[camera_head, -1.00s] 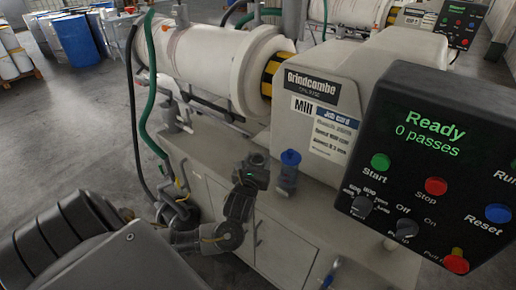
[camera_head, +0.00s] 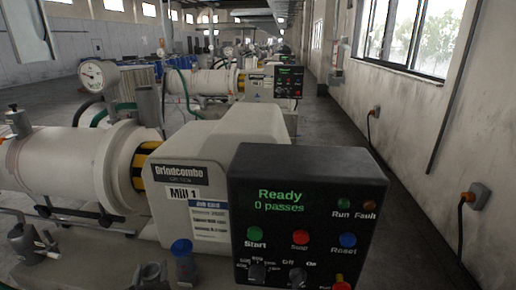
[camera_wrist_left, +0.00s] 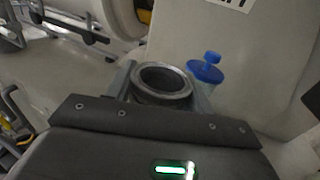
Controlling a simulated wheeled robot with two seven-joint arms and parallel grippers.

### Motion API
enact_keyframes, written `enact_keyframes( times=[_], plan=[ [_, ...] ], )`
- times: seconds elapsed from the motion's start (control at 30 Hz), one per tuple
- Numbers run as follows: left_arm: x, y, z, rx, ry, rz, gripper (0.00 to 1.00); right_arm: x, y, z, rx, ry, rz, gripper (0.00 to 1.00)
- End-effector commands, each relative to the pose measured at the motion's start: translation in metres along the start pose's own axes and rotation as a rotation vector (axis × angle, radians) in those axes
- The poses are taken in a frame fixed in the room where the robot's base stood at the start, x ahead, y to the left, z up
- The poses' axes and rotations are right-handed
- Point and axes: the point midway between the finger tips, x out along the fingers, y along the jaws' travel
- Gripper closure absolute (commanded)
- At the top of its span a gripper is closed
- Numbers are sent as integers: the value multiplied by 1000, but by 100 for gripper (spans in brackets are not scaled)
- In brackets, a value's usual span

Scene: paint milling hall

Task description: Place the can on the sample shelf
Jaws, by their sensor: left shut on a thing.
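The can (camera_wrist_left: 162,84) is an open-topped, round metal vessel with a bright rim and a dark inside. In the left wrist view it stands between the two fingers of my left gripper (camera_wrist_left: 163,76), which is shut on it. I cannot make out the sample shelf in either view. My right gripper is not in view.
Mill 1's housing (camera_head: 188,187) and its control panel (camera_head: 300,215), reading Ready and 0 passes, stand close ahead. The blue-capped bottle (camera_wrist_left: 206,70) is just beyond the can. A white cylinder (camera_head: 70,160) lies left. An aisle (camera_head: 345,165) runs along the right wall.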

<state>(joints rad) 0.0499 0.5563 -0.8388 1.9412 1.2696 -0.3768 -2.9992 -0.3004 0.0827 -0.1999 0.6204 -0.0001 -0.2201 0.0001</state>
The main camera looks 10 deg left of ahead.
Motion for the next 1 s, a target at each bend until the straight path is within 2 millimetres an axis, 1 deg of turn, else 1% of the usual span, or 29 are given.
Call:
enact_keyframes(
  times=[0.1,0.17,0.2,0.27,0.3,0.4,0.5,0.6,0.67,0.7,0.8,0.9,1.0],
  plan=[
    [0,-28,6,-2,-2,-104,70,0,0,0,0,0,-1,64],
    [0,-47,17,-3,-4,-180,70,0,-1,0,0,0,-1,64],
    [-1,-60,24,-2,-5,-237,70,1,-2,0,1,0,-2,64],
    [-5,-78,34,-3,-5,-328,70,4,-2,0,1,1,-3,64],
    [-9,-90,41,-2,-5,-390,70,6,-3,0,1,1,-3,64],
    [-24,-113,56,-1,-5,-538,70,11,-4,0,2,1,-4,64],
    [-44,-127,67,0,-4,-671,70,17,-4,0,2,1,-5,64],
    [-66,-135,74,-1,-3,-783,70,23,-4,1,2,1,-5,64],
    [-79,-136,75,0,-2,-839,70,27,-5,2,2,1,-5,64],
    [-87,-135,75,-1,-1,-869,70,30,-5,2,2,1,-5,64],
    [-102,-128,72,-1,1,-917,70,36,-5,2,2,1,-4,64],
    [-103,-115,68,-1,2,-902,70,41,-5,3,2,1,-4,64],
    [-104,-112,62,-1,3,-896,70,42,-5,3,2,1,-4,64]
  ],
)
